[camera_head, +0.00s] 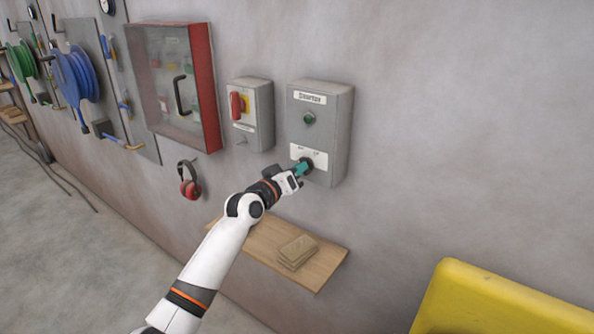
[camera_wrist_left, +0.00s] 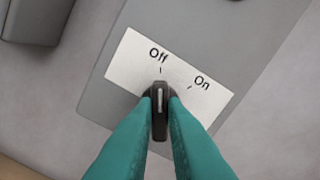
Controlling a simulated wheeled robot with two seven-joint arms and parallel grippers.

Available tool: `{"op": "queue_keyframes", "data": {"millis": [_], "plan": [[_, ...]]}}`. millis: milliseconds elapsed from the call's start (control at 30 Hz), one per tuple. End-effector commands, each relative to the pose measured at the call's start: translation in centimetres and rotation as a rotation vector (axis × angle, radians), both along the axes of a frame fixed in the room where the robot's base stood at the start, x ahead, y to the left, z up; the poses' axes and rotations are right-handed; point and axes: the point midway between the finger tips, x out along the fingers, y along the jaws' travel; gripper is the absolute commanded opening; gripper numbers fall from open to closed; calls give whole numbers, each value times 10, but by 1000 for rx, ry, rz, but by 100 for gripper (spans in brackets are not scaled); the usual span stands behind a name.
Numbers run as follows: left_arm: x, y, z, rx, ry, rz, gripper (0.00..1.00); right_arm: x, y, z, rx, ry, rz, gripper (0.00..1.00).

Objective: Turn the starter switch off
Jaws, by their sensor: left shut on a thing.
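The starter box (camera_head: 332,120) is a grey wall box with a green button or lamp (camera_head: 309,118) and a white label plate low on its front. The starter switch (camera_wrist_left: 160,108) is a small black knob with a pale pointer line. In the left wrist view the line points up toward the "Off" mark, and the "On" mark lies to its right. My left gripper (camera_head: 304,167) is at the lower front of the box. Its teal fingers, also in the left wrist view (camera_wrist_left: 160,105), are shut on the knob from both sides. My right gripper is not in view.
A grey box with a red rotary handle (camera_head: 237,106) is just left of the starter box. A red-framed cabinet (camera_head: 204,90) and red ear muffs (camera_head: 189,180) are further left. Below is a wooden shelf (camera_head: 250,244) with a brown stack (camera_head: 297,252). A yellow object (camera_head: 500,305) stands lower right.

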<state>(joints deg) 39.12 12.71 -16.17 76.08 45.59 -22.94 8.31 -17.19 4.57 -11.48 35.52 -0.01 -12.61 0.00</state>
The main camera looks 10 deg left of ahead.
Motion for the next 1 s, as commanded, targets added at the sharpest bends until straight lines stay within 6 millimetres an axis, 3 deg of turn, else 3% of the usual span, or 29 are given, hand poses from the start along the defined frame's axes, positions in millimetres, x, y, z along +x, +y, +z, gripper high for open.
{"op": "queue_keyframes", "data": {"millis": [200,233,333,733,1000], "plan": [[0,0,-1,-3,2,-1,0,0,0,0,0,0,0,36],[0,0,-1,-3,2,-1,17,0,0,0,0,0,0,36],[0,0,-1,-2,2,-1,33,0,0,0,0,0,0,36],[-5,2,-1,0,0,-1,34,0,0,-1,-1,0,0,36],[-46,19,-3,0,-1,1,34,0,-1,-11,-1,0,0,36]]}}
